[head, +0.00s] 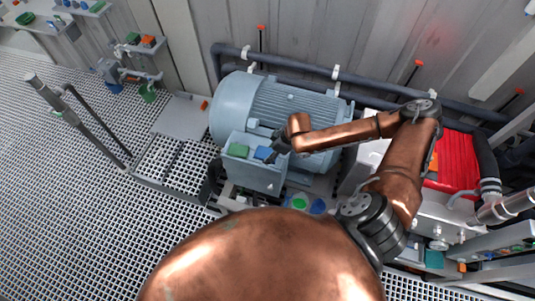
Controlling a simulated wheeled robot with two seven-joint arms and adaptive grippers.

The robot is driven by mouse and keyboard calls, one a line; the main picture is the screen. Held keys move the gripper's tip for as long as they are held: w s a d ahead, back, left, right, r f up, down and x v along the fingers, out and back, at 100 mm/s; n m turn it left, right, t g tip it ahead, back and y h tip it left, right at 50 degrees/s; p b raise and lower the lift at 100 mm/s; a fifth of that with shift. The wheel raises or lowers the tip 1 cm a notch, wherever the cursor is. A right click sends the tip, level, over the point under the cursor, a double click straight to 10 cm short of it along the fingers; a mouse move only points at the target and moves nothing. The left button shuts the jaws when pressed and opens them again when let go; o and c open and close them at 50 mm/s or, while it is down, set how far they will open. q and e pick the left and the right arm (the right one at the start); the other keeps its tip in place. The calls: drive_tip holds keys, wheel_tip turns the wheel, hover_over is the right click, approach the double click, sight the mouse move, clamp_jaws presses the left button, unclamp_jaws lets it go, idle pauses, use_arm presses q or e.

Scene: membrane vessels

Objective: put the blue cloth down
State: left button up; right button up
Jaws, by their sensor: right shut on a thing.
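The blue cloth (263,153) shows as a small dark blue patch at the top right of a light blue-grey box on the front of a motor. My right gripper (273,153) is at the right edge of the cloth and is shut on it. Part of the cloth is hidden by the gripper. I cannot tell whether the cloth touches the box top. My left gripper is not in view.
The large ribbed motor (240,98) stands behind the gripper. A green patch (238,149) lies on the box, left of the cloth. Dark pipes (300,66) run along the wall behind. A red ribbed object (455,165) is at right. Open grating floor (60,190) lies at left.

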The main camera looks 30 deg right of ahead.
sight(268, 152)
drive_tip(key=w+f, duration=0.2)
drive_tip(key=f, duration=0.1)
drive_tip(key=w+d+f, duration=0.1)
drive_tip(key=shift+w+f, duration=0.25)
drive_tip(key=shift+f, duration=0.15)
drive_tip(key=f, duration=0.1)
drive_tip(key=f+p, duration=0.2)
drive_tip(key=shift+w+d+f, duration=0.1)
drive_tip(key=shift+w, duration=0.2)
drive_tip(key=shift+f, duration=0.1)
drive_tip(key=shift+f, duration=0.1)
drive_tip(key=shift+f, duration=0.35)
drive_tip(key=o, duration=1)
drive_tip(key=shift+o, duration=0.2)
